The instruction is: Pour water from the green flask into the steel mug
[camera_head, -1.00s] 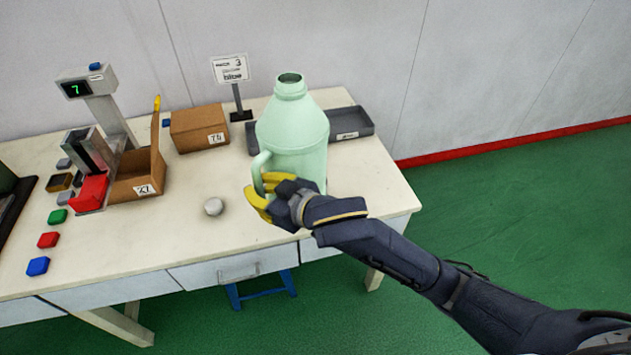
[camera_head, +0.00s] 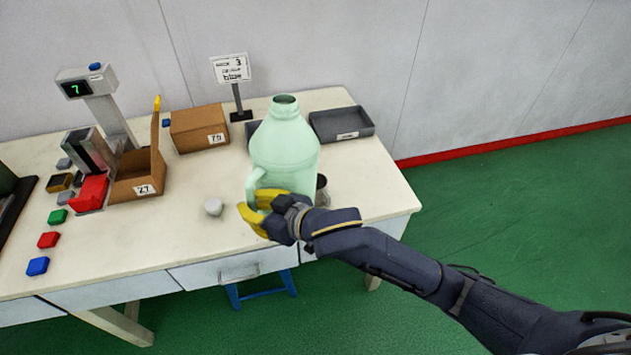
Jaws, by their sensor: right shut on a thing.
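The green flask (camera_head: 285,146) is a large pale green jug with an open neck and a side handle. It is upright, or nearly so, over the front right part of the table. My right gripper (camera_head: 257,209) has yellow fingers and is shut on the flask at its handle, low on its left side. The steel mug (camera_head: 322,190) shows only in part, just right of the flask's lower body, and the flask hides the rest of it. I cannot tell whether flask and mug touch. My left gripper is not in view.
The pale table (camera_head: 370,190) holds a grey tray (camera_head: 342,124) behind the flask, a sign stand (camera_head: 236,90), cardboard boxes (camera_head: 200,128), a display post (camera_head: 105,105) and several coloured blocks (camera_head: 48,240).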

